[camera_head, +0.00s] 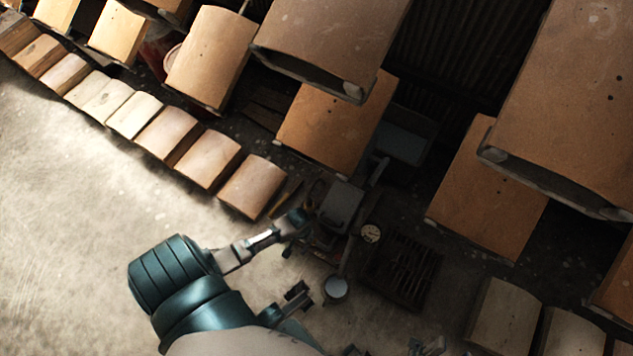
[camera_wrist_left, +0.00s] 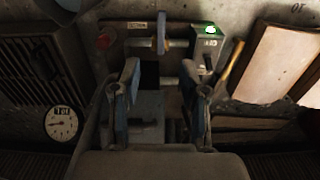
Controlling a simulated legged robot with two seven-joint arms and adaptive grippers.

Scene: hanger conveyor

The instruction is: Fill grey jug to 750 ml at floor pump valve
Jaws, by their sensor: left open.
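A small grey round vessel (camera_head: 335,289), which looks like the jug, stands on the floor below the pump in the head view. Its water level cannot be read. The floor pump (camera_head: 341,206) stands above it. My left gripper (camera_head: 297,219) is at the pump's left side. In the left wrist view my left gripper (camera_wrist_left: 160,92) is open, with nothing between its fingers. The pump's upright lever or valve handle (camera_wrist_left: 163,33) on a horizontal bar is beyond the fingertips, apart from them. Dark jaw-like parts (camera_head: 297,292) at the bottom may be my right gripper; their state is unclear.
A round dial gauge (camera_head: 370,233) and a dark floor grate (camera_head: 402,270) lie right of the pump. A green lamp (camera_wrist_left: 209,30) is lit; a red one (camera_wrist_left: 105,40) looks dim. Brown panels (camera_head: 335,125) hang overhead. Open floor (camera_head: 70,200) lies left.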

